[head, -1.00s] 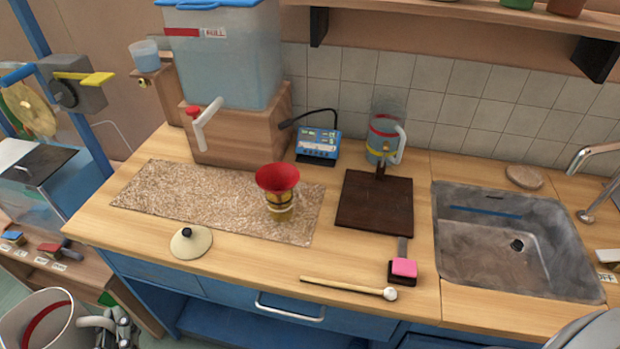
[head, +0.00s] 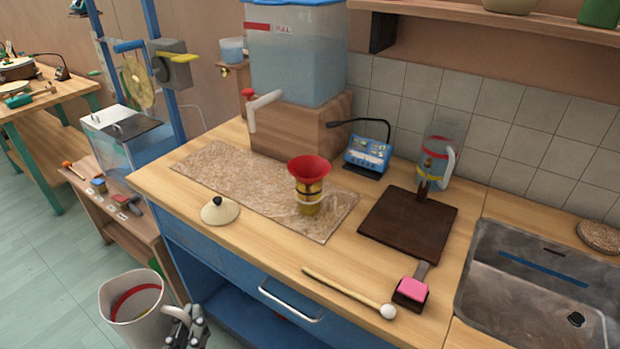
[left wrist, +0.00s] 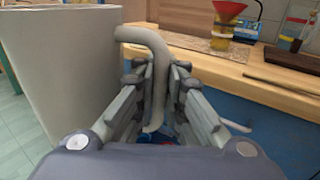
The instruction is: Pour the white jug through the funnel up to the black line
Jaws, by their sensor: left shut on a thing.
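The white jug (head: 118,312) is at the lower left of the head view, with a red band inside its wall. Its pale side (left wrist: 60,70) fills the left of the left wrist view. My left gripper (head: 188,318) is shut on the jug's curved handle (left wrist: 157,75), its fingers on both sides of it. The jug is upright or nearly so, in front of the counter. The red funnel (head: 310,168) sits in the mouth of a yellowish, dark-banded vessel (head: 308,204) on the speckled mat. The black line cannot be told clearly. My right gripper is out of view.
The counter (head: 262,262) has a blue front with a handle. A pale lid (head: 220,211), a mallet (head: 345,291), a pink block (head: 412,290) and a dark board (head: 408,226) lie on it. A large tapped tank (head: 295,60) stands behind the mat; a sink (head: 530,290) is right.

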